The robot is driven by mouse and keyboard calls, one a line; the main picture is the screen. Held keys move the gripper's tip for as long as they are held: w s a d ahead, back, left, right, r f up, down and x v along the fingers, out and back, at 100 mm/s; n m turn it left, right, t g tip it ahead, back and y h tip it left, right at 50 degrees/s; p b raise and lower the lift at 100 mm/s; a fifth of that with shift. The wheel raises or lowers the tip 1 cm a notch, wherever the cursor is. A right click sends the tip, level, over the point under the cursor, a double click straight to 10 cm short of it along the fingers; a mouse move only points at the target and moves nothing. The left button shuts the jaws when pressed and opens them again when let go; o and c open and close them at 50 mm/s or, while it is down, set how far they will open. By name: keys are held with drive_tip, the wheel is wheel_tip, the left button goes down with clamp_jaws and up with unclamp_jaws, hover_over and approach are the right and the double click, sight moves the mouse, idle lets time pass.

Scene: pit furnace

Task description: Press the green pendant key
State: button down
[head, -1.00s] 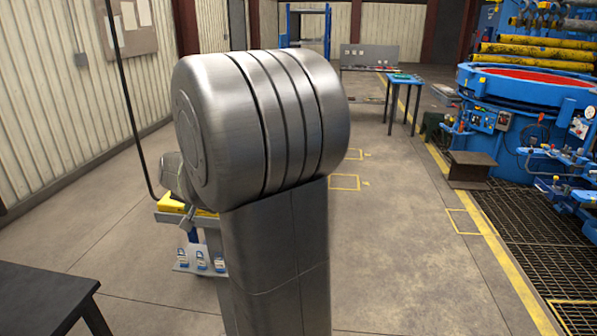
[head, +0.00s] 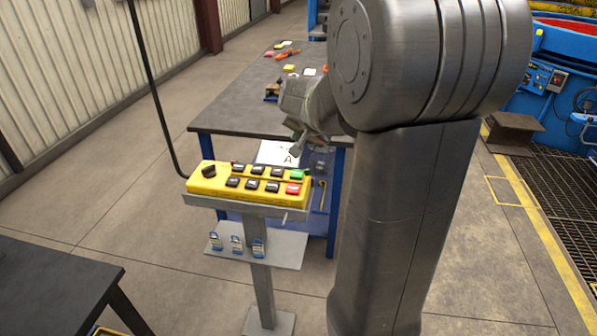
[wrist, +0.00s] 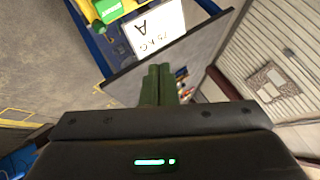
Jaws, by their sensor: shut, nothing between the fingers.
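The yellow pendant box (head: 222,190) rests on a grey stand (head: 262,280) in the head view. It has two rows of keys, mostly black. The green key (head: 297,174) is at its right end in the far row, above a red key (head: 293,189). My gripper (head: 297,151) points down and left, just beyond and above the green key, apart from it in the picture. In the wrist view my gripper (wrist: 159,84) has its two green fingers together, empty. A bright green patch, seemingly the green key (wrist: 107,9), shows at the top left there, away from the fingertips.
A dark-topped workbench (head: 237,95) with blue legs and small items stands behind the pendant. A white sign marked A (head: 277,154) hangs near its front. A black cable (head: 153,90) drops to the pendant's left end. A dark table (head: 55,285) is at front left.

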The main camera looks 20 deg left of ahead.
sight(298, 175)
drive_tip(key=shift+f, duration=0.15)
wheel_tip(298, 175, down, 9)
drive_tip(key=b, duration=0.7)
drive_tip(key=shift+r, duration=0.2)
idle(1.5)
drive_tip(key=shift+f+b, duration=0.4)
drive_tip(key=shift+b, duration=0.05)
drive_tip(key=shift+f+b, duration=0.45)
drive_tip(key=shift+f, duration=0.05)
idle(0.5)
drive_tip(key=shift+r, duration=0.1)
drive_tip(key=shift+r+p, duration=0.75)
drive_tip(key=shift+r, duration=0.05)
drive_tip(key=shift+r+p, duration=2)
drive_tip(key=shift+r, duration=0.55)
